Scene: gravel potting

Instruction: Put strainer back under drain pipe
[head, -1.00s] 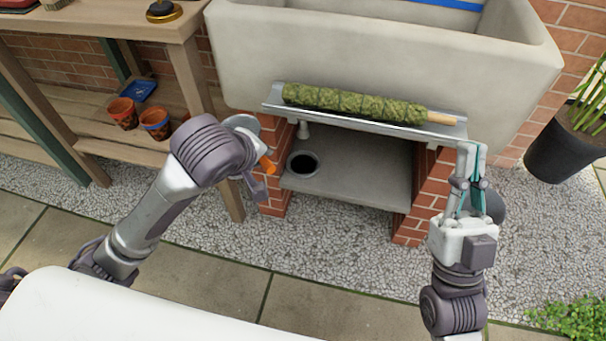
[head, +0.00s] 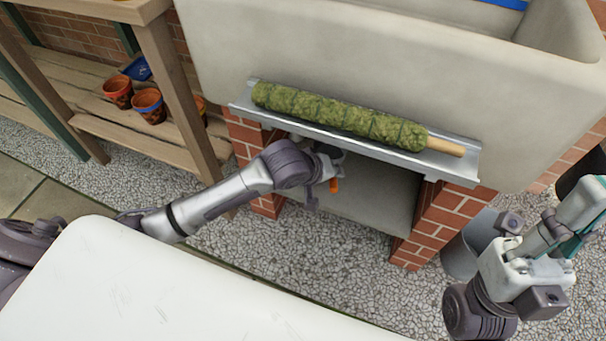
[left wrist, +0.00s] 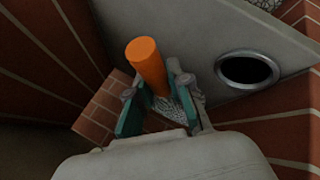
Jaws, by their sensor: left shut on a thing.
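My left gripper (head: 325,165) is below the metal ledge under the stone sink, in the opening between the brick piers. It is shut on the strainer's orange handle (head: 333,185), which hangs down a little. In the left wrist view the orange handle (left wrist: 147,62) stands between the teal fingers (left wrist: 152,84). The strainer's bowl cannot be made out clearly. A round dark hole (left wrist: 247,70) in the grey shelf is right of the fingers there.
A moss pole (head: 340,115) lies on the metal ledge (head: 240,97) above my left arm. Brick piers (head: 440,222) flank the opening. A grey bucket (head: 468,245) stands right of it. A wooden bench with clay pots (head: 148,106) is at left. Gravel lies in front.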

